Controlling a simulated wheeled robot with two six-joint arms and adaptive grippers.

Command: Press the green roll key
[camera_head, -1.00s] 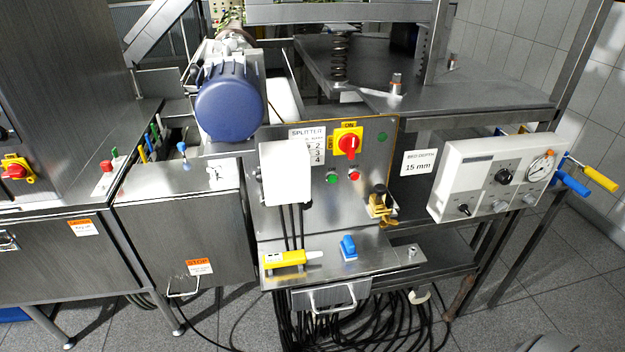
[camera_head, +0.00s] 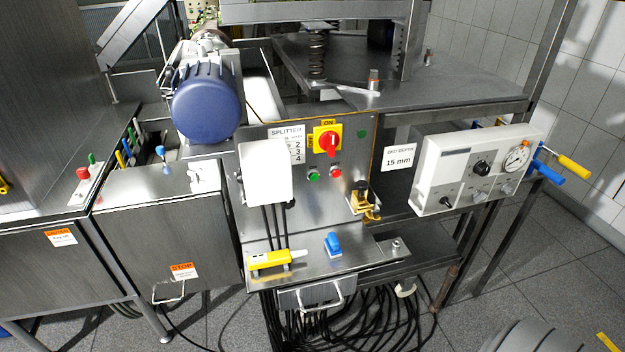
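No key with a readable "roll" label shows. A green button (camera_head: 314,176) sits on the steel splitter panel (camera_head: 300,215), left of a red button (camera_head: 336,172). A second, darker green round piece (camera_head: 362,133) is at the panel's upper right. A small box at the left carries a green knob (camera_head: 91,158) and a red knob (camera_head: 83,173). I cannot tell which green one is the roll key. Neither of my grippers is in view.
A red-and-yellow switch (camera_head: 328,141) is above the buttons, and a white plate (camera_head: 265,172) stands left of them. A yellow tool (camera_head: 269,260) and blue switch (camera_head: 333,244) are on the shelf. A gauge box (camera_head: 475,168) is at right. Black cables (camera_head: 350,318) lie below.

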